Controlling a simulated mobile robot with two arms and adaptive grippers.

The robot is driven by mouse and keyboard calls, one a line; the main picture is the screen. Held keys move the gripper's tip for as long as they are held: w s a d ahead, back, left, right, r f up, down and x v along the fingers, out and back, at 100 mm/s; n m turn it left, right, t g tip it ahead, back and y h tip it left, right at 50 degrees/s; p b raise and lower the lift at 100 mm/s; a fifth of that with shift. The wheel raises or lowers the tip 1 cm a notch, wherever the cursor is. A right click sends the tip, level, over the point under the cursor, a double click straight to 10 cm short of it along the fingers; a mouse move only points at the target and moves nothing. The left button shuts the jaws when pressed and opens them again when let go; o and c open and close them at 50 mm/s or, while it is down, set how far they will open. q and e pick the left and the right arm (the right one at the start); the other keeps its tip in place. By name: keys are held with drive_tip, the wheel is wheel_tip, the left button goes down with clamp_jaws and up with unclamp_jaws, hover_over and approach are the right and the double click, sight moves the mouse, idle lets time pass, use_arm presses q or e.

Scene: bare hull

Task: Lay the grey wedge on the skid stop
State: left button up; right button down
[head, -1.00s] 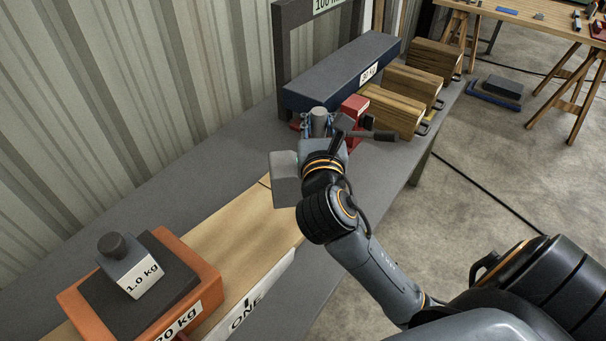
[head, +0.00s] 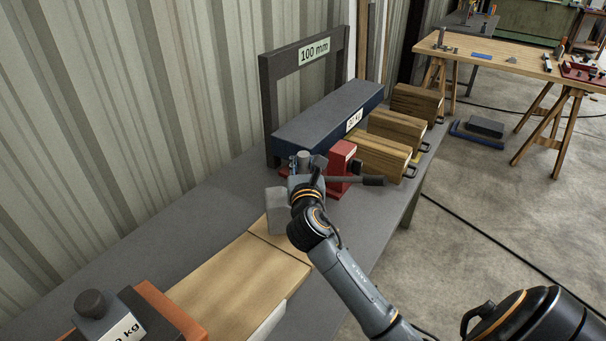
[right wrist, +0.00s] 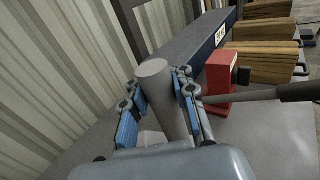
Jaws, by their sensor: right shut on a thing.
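My right gripper (head: 304,168) is shut on an upright grey round post, which also shows between the blue finger pads in the right wrist view (right wrist: 168,95). A light grey block (head: 277,212) shows just below and left of this gripper; I take the block and post to be the grey wedge. The block is at the far end of a wooden board (head: 225,285), and I cannot tell whether it touches the board. A seam crosses the board near that end. I cannot say for certain which part is the skid stop. My left gripper is not in view.
A red jack-like thing (head: 342,158) with a dark-ended lever (head: 369,181) stands close right of the gripper. Behind are a long blue-sided weight (head: 330,115), several wooden blocks (head: 380,153) and a dark frame (head: 268,105). A weight (head: 98,322) stands at the near left.

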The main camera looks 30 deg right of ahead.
drive_tip(key=shift+w+d+f, duration=0.2)
drive_tip(key=shift+w+f, duration=0.15)
drive_tip(key=shift+w+f+b, duration=0.1)
drive_tip(key=shift+f+b, duration=0.2)
drive_tip(key=shift+f, duration=1.45)
drive_tip(key=c, duration=1.1)
unclamp_jaws()
drive_tip(key=shift+f, duration=0.1)
drive_tip(key=v, duration=1.2)
drive_tip(key=shift+b, duration=0.35)
